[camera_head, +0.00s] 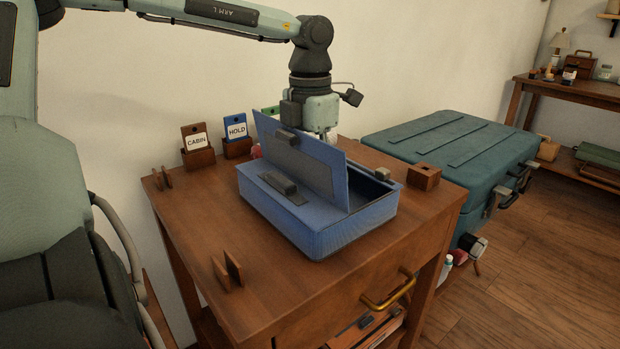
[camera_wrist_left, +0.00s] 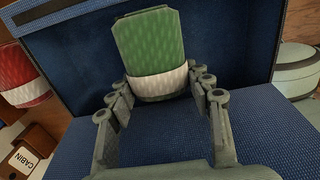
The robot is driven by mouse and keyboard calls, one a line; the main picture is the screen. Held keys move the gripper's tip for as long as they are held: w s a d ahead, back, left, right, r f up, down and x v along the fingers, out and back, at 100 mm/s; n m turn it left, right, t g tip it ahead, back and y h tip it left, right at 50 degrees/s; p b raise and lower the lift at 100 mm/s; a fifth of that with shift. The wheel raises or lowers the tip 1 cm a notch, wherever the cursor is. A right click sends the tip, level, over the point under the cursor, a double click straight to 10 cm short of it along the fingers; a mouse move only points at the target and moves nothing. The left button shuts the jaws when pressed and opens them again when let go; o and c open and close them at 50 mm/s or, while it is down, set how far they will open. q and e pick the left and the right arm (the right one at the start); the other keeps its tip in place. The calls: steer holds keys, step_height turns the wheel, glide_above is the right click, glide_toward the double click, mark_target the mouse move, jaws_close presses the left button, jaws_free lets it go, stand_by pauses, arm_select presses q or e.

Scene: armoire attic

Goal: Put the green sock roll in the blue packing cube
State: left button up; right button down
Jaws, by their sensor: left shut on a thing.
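The blue packing cube (camera_head: 325,225) stands on the wooden table, its lid (camera_head: 305,165) raised and partly open toward the back. My left gripper (camera_head: 322,118) points down behind the raised lid, which hides its fingertips in the head view. In the left wrist view, the left gripper (camera_wrist_left: 162,98) is shut on the green sock roll (camera_wrist_left: 150,45), which has a white band. Blue fabric of the packing cube (camera_wrist_left: 85,60) shows behind and beneath the roll. I cannot tell how deep the roll is. My right gripper is not in view.
A red roll with a white band (camera_wrist_left: 22,75) lies beside the cube. CABIN (camera_head: 196,145) and HOLD (camera_head: 236,135) card holders stand at the table's back left. A small wooden block (camera_head: 424,176) is at the right. A teal suitcase (camera_head: 450,155) stands beyond. The table's front left is mostly clear.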

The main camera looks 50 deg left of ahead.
arm_select(q)
steer(key=shift+r+p, duration=1.3)
steer(key=shift+r, duration=0.95)
steer(key=shift+b, duration=0.3)
stand_by(0.4)
steer(key=shift+f+b, duration=2)
steer(key=shift+f, duration=0.45)
steer(key=o, duration=1.2)
step_height(320, 180, up, 12)
steer(key=shift+r, duration=0.1)
